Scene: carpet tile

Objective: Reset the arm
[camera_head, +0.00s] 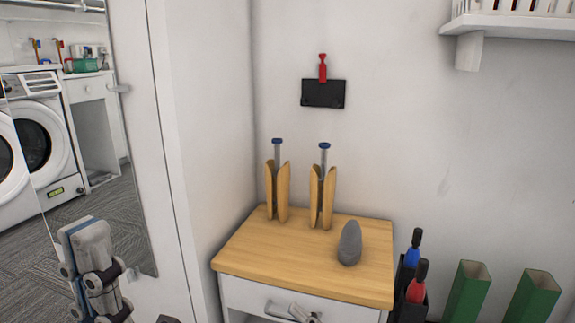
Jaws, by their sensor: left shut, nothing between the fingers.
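My left gripper (85,236) is at the lower left of the head view, its fingers pointing up and shut with nothing between them. It is in front of the white wall edge and the mirror-like panel, well apart from the wooden-topped cabinet (240,257). It touches no object that I can see.
On the cabinet stand two split wooden holders (271,190) (316,200) with blue-capped rods, and a grey rounded object (349,244). A black caddy (407,303) and green tubes (468,292) stand right. A white shelf (500,22) juts out upper right.

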